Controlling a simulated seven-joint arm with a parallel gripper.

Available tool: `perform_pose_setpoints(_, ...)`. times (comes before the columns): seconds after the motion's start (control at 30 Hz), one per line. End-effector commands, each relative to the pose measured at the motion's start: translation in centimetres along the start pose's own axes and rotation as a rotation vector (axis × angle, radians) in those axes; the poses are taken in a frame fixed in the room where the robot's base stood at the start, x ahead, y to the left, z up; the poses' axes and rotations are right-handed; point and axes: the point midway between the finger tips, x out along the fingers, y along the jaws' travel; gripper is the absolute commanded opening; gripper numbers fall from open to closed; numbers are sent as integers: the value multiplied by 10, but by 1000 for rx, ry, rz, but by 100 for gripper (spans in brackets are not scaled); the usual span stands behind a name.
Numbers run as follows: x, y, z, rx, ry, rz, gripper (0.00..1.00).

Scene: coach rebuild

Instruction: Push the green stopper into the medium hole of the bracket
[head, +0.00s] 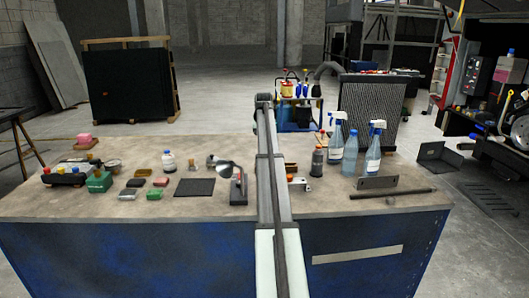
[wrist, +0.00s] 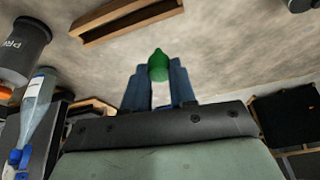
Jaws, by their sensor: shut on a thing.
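The green stopper (wrist: 158,66) is in the wrist view, between the tips of my gripper's two blue fingers. My gripper (wrist: 159,78) is shut on it, and the stopper's tapered end points away from the palm. Pale benchtop lies behind it. In the head view my arm hides the gripper and stopper. A flat grey metal plate (head: 377,183), which looks like the bracket, stands at the right of the bench; its holes are too small to tell apart. A small pale angled piece (head: 299,184) lies just right of my arm. I cannot tell for certain which is the bracket.
Spray bottles (head: 373,150) and a dark grey bottle (head: 317,161) stand behind the plate. A dark rod (head: 392,193) lies in front of it. A lamp (head: 236,180) stands left of my arm. A wooden tray (wrist: 124,22) shows in the wrist view.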

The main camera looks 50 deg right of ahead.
Motion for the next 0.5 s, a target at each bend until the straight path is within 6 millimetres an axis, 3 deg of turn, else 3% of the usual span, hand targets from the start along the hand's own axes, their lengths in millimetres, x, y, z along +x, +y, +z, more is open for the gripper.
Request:
perform_pose_setpoints(0.2,-41,-1,-19,0,2,0,0)
perform_pose_setpoints(0.5,-68,5,-30,6,1,3,0)
